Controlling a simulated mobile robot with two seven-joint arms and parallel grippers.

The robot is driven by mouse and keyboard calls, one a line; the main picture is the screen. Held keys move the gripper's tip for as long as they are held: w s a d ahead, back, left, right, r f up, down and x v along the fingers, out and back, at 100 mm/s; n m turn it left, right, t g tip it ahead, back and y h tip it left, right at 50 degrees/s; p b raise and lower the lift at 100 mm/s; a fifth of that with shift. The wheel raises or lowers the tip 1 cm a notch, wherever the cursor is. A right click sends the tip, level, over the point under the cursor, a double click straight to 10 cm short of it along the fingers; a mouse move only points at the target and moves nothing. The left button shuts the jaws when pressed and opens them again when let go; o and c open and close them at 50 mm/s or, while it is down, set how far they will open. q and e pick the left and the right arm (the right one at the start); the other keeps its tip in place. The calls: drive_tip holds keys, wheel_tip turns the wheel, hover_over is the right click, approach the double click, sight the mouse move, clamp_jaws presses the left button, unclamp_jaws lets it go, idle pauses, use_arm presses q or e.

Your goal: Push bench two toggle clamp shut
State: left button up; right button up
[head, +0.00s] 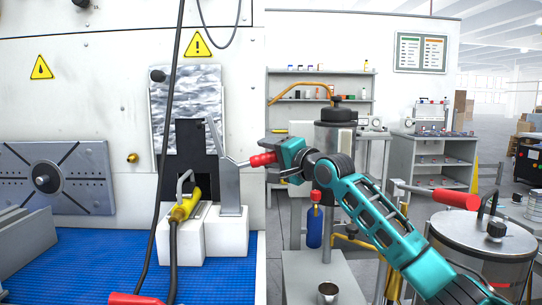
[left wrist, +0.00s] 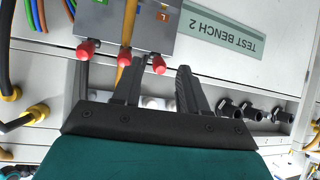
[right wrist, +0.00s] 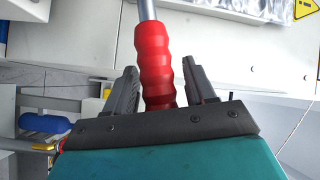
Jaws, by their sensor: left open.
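The toggle clamp has a metal body (head: 229,185) on a white block and a lever with a red grip (head: 262,160) pointing right. My right gripper (head: 283,160) is at the outer end of this red grip. In the right wrist view the ribbed red grip (right wrist: 153,65) lies between the two spread fingers (right wrist: 158,85), with a gap showing beside it. My left gripper does not show in the head view. In the left wrist view its fingers (left wrist: 158,80) are open and empty, near an upside-down "TEST BENCH 2" label (left wrist: 223,40).
A yellow-handled connector (head: 186,205) with a dark cable stands left of the clamp, above the blue mat (head: 105,265). A black cable hangs in front of the bench. A grey tank (head: 335,150) stands behind my right arm. A lidded metal vessel (head: 482,238) is at right.

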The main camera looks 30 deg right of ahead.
clamp_jaws()
idle(0.3)
use_arm(q)
drive_tip(key=shift+d, duration=0.1)
